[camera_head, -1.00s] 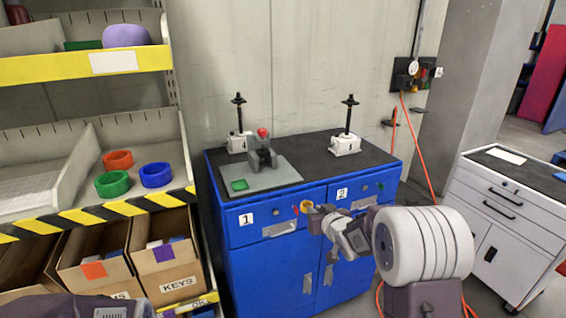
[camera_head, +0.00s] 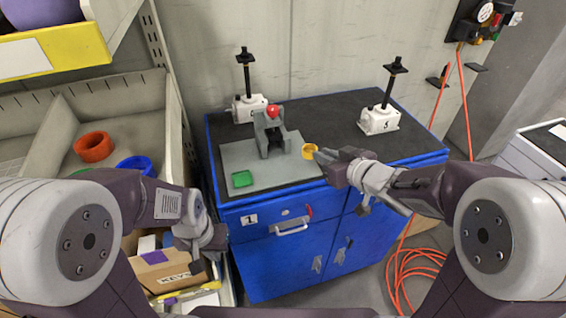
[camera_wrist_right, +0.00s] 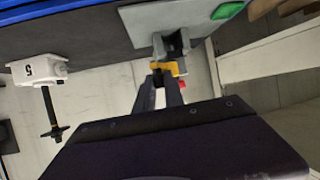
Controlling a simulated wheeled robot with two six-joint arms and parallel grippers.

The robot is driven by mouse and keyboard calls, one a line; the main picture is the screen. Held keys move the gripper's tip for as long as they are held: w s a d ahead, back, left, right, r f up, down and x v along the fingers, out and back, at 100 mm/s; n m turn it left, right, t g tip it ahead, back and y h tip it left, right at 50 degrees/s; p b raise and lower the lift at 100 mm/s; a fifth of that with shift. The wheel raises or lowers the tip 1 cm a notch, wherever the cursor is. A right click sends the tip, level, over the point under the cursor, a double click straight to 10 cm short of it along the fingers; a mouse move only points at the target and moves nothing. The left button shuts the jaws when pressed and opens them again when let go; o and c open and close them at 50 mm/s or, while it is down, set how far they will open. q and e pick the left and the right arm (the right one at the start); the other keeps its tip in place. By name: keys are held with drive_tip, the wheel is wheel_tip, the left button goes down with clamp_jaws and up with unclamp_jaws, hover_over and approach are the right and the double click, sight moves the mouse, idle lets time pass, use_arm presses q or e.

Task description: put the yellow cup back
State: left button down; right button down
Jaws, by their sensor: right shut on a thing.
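The yellow cup (camera_head: 310,151) is a short ring-like piece held at the tip of my right gripper (camera_head: 318,155). In the head view it appears over the right edge of the grey plate on the blue cabinet. The right wrist view also shows the yellow cup (camera_wrist_right: 166,67) between the fingers of my right gripper (camera_wrist_right: 165,76), which are shut on it. My left gripper (camera_head: 208,262) is low, in front of the shelf boxes and left of the cabinet. Its fingertips are too unclear to show whether it is open.
The blue cabinet (camera_head: 285,255) bears a grey plate (camera_head: 265,175) with a red-knobbed fixture (camera_head: 272,135) and a green square (camera_head: 242,179).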

drive_tip(key=w+a+f+b, duration=0.3)
drive_tip(key=w+a+f, duration=0.2)
hover_over(288, 174)
wheel_tip(288, 174, down, 2)
drive_tip(key=shift+a+f, duration=0.15)
wheel_tip(288, 174, down, 4)
drive_tip(key=shift+w+f, duration=0.1)
drive_tip(key=shift+f+b, duration=0.1)
drive_tip(key=shift+b, duration=0.25)
drive_tip(key=c, duration=1.4)
unclamp_jaws()
drive_tip(key=shift+c, duration=0.2)
